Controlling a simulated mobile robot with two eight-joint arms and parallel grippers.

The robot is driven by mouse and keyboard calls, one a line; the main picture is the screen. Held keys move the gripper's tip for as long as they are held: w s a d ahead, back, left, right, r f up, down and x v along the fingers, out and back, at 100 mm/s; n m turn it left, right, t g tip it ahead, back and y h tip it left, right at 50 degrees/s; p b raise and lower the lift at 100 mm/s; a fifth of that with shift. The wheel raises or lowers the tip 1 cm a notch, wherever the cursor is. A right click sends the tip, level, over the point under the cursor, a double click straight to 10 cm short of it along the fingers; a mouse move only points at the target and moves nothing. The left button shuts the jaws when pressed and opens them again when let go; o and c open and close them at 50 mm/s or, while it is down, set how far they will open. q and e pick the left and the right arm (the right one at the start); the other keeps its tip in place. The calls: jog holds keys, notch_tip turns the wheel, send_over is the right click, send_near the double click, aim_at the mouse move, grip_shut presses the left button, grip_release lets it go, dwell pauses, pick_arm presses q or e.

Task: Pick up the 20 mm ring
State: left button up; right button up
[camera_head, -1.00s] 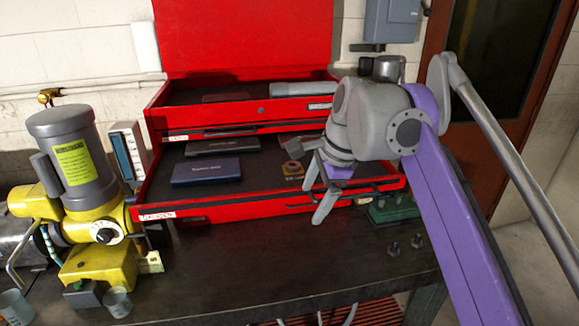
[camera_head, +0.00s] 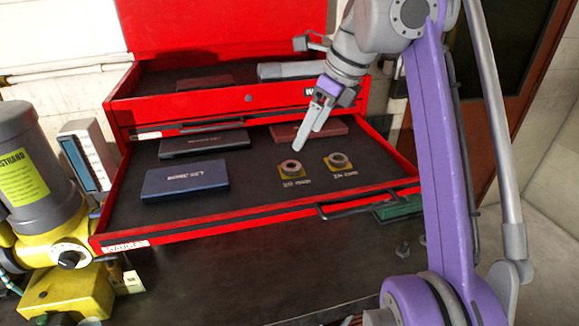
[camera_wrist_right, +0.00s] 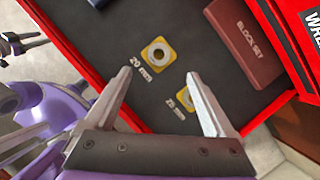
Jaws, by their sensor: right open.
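The 20 mm ring (camera_head: 291,168) is a grey ring on a yellow square base in the open drawer, with its label in front. It also shows in the right wrist view (camera_wrist_right: 157,53), beyond the space between my fingers. My right gripper (camera_head: 308,137) is open and empty, above the drawer; its fingers also show in the wrist view (camera_wrist_right: 157,76). A similar ring (camera_head: 338,161) with another label sits to the right. A silver-fingered gripper, apparently my left (camera_wrist_right: 22,43), shows at the wrist view's left edge; its jaw state is unclear.
The red drawer (camera_head: 240,219) also holds a blue case (camera_head: 186,180), a dark case (camera_head: 205,143) and a reddish block-set case (camera_head: 333,133). A yellow-and-grey motor (camera_head: 65,245) stands at the left. The drawer floor between the blue case and the rings is clear.

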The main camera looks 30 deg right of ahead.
aim_at(296, 167)
jog(key=x, duration=0.1)
jog(key=b+x, duration=0.1)
jog(key=x, duration=0.1)
jog(key=shift+s+a+f, duration=0.1)
jog(key=shift+s, duration=0.2)
jog(key=x, duration=0.2)
jog(key=b+x, duration=0.1)
jog(key=x, duration=0.1)
jog(key=shift+w+f, duration=0.15)
jog(key=shift+w, duration=0.15)
jog(key=shift+w+a+f+b, duration=0.1)
jog(key=shift+a+f+b, duration=0.1)
jog(key=shift+f+b, duration=0.3)
pick_arm(q)
jog(key=f, duration=0.2)
jog(key=s+f, duration=0.1)
jog(key=f, duration=0.1)
jog(key=shift+s, duration=0.15)
pick_arm(e)
jog(key=shift+w, duration=0.1)
jog(key=shift+c, duration=0.3)
grip_shut()
